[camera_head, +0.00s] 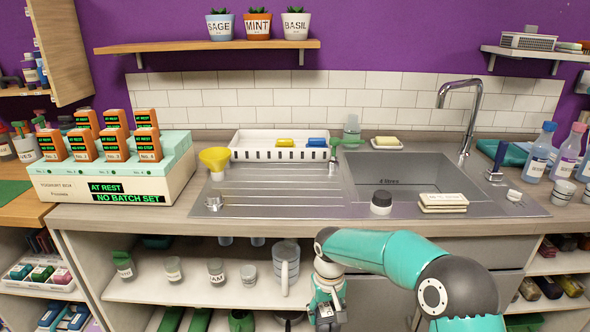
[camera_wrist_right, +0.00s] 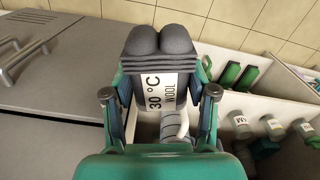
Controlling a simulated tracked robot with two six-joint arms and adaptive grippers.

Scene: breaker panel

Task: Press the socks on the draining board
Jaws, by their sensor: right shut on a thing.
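The draining board (camera_head: 265,180) is the ribbed steel left part of the sink unit, and its ribs are bare. My right gripper (camera_wrist_right: 160,78) is shut on a rolled pair of dark grey socks (camera_wrist_right: 162,45), with a finger on each side. The socks carry a white label reading "30 °C WOOL". In the head view my right gripper (camera_head: 328,305) hangs low in front of the counter, below the draining board. The socks cannot be clearly made out there. My left gripper is not in view.
A yellow funnel (camera_head: 214,160) stands at the board's back left. A white rack (camera_head: 280,145) is behind it. Open shelves are below.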

